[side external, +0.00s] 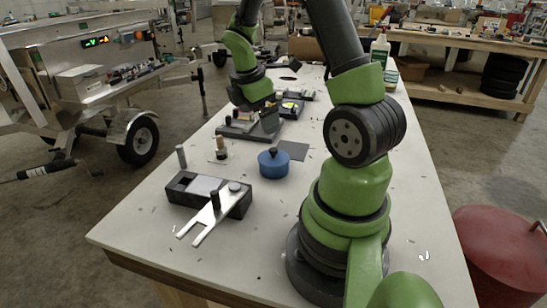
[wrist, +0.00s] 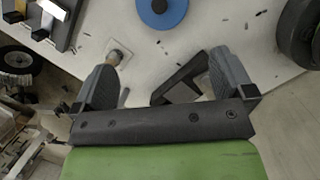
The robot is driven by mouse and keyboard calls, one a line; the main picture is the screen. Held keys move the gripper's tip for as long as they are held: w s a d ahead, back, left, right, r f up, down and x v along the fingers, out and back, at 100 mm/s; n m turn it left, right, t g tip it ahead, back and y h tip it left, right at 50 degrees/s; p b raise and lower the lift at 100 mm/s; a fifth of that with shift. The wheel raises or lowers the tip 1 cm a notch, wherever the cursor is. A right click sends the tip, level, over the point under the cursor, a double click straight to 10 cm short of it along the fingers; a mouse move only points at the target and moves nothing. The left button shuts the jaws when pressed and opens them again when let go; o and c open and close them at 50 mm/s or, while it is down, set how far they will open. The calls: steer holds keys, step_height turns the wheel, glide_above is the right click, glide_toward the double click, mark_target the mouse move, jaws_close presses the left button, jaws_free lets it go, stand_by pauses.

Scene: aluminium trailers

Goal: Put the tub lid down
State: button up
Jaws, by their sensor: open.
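A blue round tub (side external: 273,165) stands upright on the pale table, in front of a flat grey square (side external: 293,150). Its blue lid (wrist: 163,10) with a dark knob appears to sit on top of it, cut off by the top edge of the wrist view. My gripper (wrist: 168,62) is open, with its two fingers wide apart and nothing held between them. In the side view my gripper (side external: 263,118) is above the table, farther back and left of the tub. The lid is apart from the fingers.
A black block (side external: 180,190) with a silver fork-shaped plate (side external: 205,218) lies at the table's near left. A small wooden peg (side external: 220,146) stands left of the tub, and dark trays (wrist: 45,20) lie farther back. Small scraps dot the table.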

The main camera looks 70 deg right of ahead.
steer(key=n, duration=0.1)
glide_above(273, 149)
steer(key=a, duration=0.2)
steer(key=shift+g, duration=0.3)
steer(key=f, duration=0.4)
steer(key=w+f, duration=0.1)
steer(key=f, duration=0.1)
steer(key=shift+d, duration=0.25)
steer(key=shift+x, duration=3.05)
steer(key=shift+s, duration=0.1)
steer(key=c, duration=0.8)
steer(key=shift+o, duration=0.2)
